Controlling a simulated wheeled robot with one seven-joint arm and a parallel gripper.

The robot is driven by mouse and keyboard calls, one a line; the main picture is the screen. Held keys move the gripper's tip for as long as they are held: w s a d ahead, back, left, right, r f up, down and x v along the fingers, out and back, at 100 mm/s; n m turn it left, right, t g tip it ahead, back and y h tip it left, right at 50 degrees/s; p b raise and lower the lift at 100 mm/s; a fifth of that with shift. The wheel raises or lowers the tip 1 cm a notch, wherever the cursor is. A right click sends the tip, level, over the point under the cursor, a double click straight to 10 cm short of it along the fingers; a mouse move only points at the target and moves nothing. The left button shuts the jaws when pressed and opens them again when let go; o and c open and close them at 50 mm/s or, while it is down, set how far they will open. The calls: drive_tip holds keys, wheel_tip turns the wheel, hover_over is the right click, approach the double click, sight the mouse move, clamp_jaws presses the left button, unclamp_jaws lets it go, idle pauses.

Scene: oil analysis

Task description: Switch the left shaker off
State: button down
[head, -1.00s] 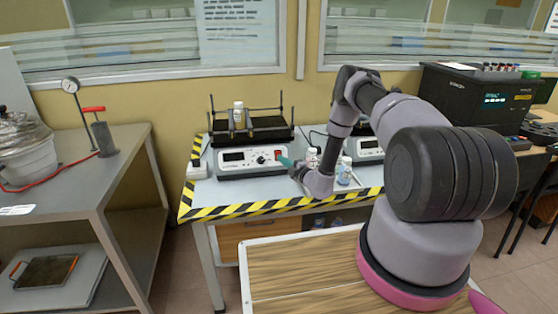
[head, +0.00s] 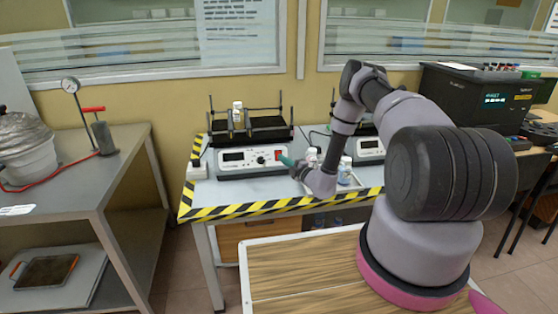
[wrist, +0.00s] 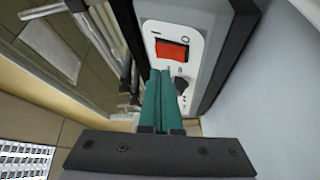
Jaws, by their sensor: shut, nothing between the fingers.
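The left shaker (head: 228,170) stands on the bench, a white box with a display and a dark platform carrying a small white bottle (head: 237,112). Its red rocker switch (head: 280,154) is at the right end of the front panel. In the wrist view the switch (wrist: 172,50) sits below the I and O marks; which side is pressed I cannot tell. My gripper (head: 284,160) has teal fingers, shut and empty, at the front of the switch. In the wrist view the fingertips (wrist: 160,73) are just below the switch, beside a dark knob (wrist: 182,87); contact cannot be told.
A second shaker (head: 369,149) stands to the right, partly behind my arm. Bottles in a tray (head: 350,186) stand close to my wrist. A metal shelf table (head: 75,170) is at the left. The striped bench edge (head: 240,208) is clear in front of the left shaker.

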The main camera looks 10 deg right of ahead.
drive_tip(key=shift+s+r, duration=0.6)
drive_tip(key=shift+s, duration=0.25)
drive_tip(key=shift+s+r, duration=0.6)
drive_tip(key=shift+s, duration=0.25)
drive_tip(key=s+a+r+n+g+y, duration=0.1)
drive_tip(key=a+r+n+g+y, duration=0.15)
drive_tip(key=r+n, duration=0.4)
drive_tip(key=a+r+n+g+y, duration=0.2)
drive_tip(key=a+r+n+y, duration=0.2)
drive_tip(key=r, duration=0.5)
drive_tip(key=s+a+r+n+g, duration=0.4)
drive_tip(key=s+r+n+g, duration=0.7)
drive_tip(key=r+n, duration=0.5)
drive_tip(key=s+d+r+n+t+h, duration=0.2)
drive_tip(key=s+d+r+n+h, duration=0.2)
drive_tip(key=s, duration=0.4)
drive_tip(key=s+d+r+n+t+h, duration=0.2)
drive_tip(key=s+d+r+n+h, duration=0.2)
drive_tip(key=s+n, duration=0.5)
drive_tip(key=s+d+r+n+t+h, duration=0.2)
drive_tip(key=s+d+r+n+h, duration=0.3)
drive_tip(key=s+d+r+n, duration=0.2)
drive_tip(key=shift+s+r, duration=0.15)
drive_tip(key=shift+s, duration=0.85)
